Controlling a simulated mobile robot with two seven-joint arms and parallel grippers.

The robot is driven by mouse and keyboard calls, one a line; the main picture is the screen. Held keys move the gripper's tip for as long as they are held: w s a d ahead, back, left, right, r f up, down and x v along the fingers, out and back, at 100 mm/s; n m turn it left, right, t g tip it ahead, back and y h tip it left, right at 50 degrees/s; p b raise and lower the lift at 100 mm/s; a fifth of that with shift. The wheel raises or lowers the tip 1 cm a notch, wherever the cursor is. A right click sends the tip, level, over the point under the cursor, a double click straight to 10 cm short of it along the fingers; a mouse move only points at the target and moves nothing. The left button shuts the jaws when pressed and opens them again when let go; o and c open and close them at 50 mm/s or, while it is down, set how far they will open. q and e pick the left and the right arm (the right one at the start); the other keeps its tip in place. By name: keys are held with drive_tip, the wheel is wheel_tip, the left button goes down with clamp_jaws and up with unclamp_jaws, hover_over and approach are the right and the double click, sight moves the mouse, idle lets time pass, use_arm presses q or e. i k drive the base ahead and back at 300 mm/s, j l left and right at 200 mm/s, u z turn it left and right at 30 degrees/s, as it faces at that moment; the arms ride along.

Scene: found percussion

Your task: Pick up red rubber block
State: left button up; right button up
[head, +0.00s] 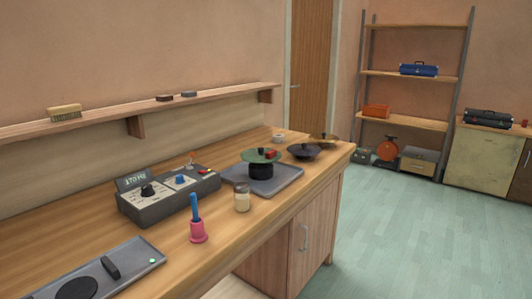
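A dark reddish-brown block (165,98) and a dark grey block (189,94) lie side by side on the wall shelf. Neither of my grippers is in the head view.
The wooden bench (190,265) carries a grey tray (285,180) under the disc, a control box (168,198), a jar (242,198), a pink-and-blue handled object (197,222) and dark bowls (304,152). Floor to the right is clear.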

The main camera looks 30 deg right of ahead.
sight(272, 154)
drive_tip(key=i+l+u, duration=0.1)
drive_tip(key=l, duration=0.4)
drive_tip(key=i+l+u, duration=0.1)
drive_tip(key=l, duration=0.4)
drive_tip(key=i+l+u, duration=0.15)
drive_tip(key=l, duration=0.35)
drive_tip(key=i+l, duration=0.1)
drive_tip(key=l, duration=1.45)
drive_tip(key=i+l, duration=0.15)
drive_tip(key=l, duration=0.65)
